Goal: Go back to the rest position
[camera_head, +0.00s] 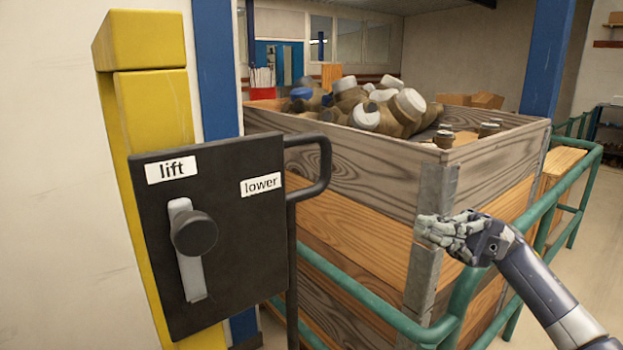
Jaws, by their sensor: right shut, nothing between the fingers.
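My right gripper (428,230) comes in from the lower right and is shut and empty. It shows in front of the corner of the wooden crate, and I cannot tell whether it touches anything. My left gripper is not in view.
A large wooden crate (340,215) holds a heap of meters (375,108). Green railings (375,310) run around the crate, close to my right arm. A yellow post (150,100) and a blue column (217,65) stand behind the panel. Bare floor (600,250) shows at the right.

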